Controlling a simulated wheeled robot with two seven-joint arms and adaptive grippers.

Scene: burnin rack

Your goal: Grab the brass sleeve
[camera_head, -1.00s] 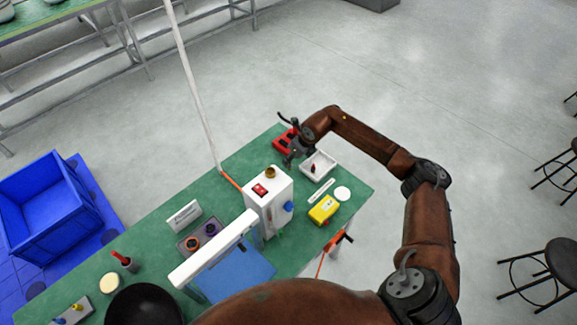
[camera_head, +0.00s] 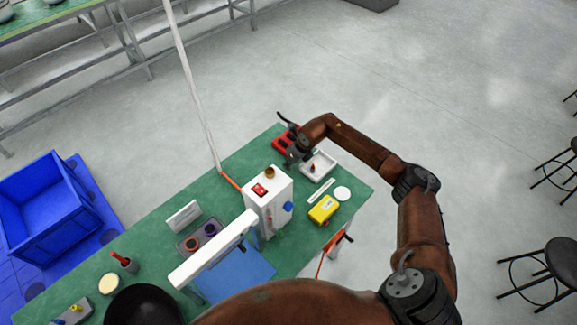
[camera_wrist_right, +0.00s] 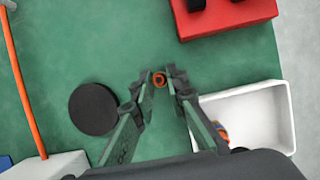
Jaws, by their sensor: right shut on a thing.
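A small orange-brown ring, which looks like the brass sleeve (camera_wrist_right: 159,79), sits between the fingertips of my right gripper (camera_wrist_right: 160,84) in the wrist view. The fingers are closed in around it, over the green table. In the head view my right gripper (camera_head: 290,160) is at the far end of the table, between the red block and the white tray, and hides the sleeve there. Another brass-coloured ring (camera_head: 270,172) sits on top of the white machine. My left gripper is not in view.
The white tray (camera_wrist_right: 248,92) with a small coppery piece (camera_wrist_right: 222,132) is right of the fingers. A black disc (camera_wrist_right: 93,109) lies to their left, a red block (camera_wrist_right: 226,18) beyond. The white machine (camera_head: 281,205) and yellow box (camera_head: 323,209) stand nearer.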

